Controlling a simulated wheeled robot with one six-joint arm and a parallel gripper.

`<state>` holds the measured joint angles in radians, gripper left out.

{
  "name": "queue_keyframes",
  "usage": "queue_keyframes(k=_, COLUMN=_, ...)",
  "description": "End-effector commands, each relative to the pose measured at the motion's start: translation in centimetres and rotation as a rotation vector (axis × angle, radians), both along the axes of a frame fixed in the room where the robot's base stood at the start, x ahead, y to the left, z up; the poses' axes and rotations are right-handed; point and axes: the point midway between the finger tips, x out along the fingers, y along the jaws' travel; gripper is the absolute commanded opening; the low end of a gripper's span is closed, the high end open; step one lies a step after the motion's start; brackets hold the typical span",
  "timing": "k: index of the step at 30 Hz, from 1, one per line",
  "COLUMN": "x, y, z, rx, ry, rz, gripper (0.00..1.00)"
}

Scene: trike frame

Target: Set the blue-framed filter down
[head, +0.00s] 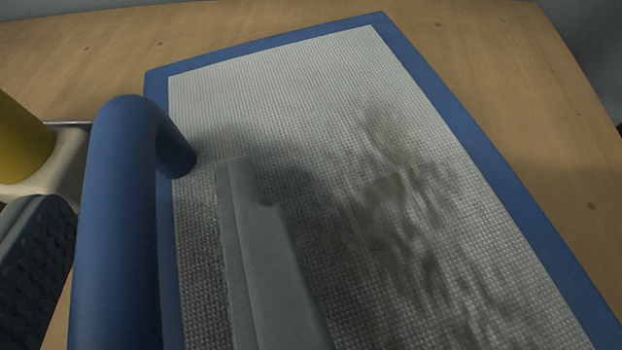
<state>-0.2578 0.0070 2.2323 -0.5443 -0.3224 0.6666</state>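The blue-framed filter (420,85) lies on the wooden table, its pale mesh stained with dark smears. Its near end runs out of the bottom of the view. A thick blue handle (118,230) stands up from its left side. My gripper (142,185) has one finger on each side of this handle. The dark ribbed pad of the left finger is close beside the handle; I cannot tell whether they touch. A visible gap separates the grey right finger from the handle. The gripper is open around the handle.
The wooden table (480,40) is clear behind the filter and to its right. A yellow cylindrical thing (18,140) on a cream-coloured base (55,165) stands at the left edge, near the handle. The table's right edge shows at the upper right.

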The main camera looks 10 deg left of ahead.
Motion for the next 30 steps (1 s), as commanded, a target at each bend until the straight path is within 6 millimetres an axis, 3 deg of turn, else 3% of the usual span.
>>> queue_keyframes(k=9, x=0.2, y=0.1, z=-0.1, rx=-0.001, ry=0.000, rz=0.000, gripper=0.38)
queue_keyframes(k=15, x=0.2, y=0.1, z=-0.1, rx=-0.001, ry=0.000, rz=0.000, gripper=0.00)
queue_keyframes(k=25, x=0.2, y=0.1, z=0.1, rx=0.000, ry=-0.001, rz=0.000, gripper=0.00)
queue_keyframes(k=30, x=0.2, y=0.1, z=1.5, rx=-0.001, ry=-0.002, rz=0.001, gripper=0.00)
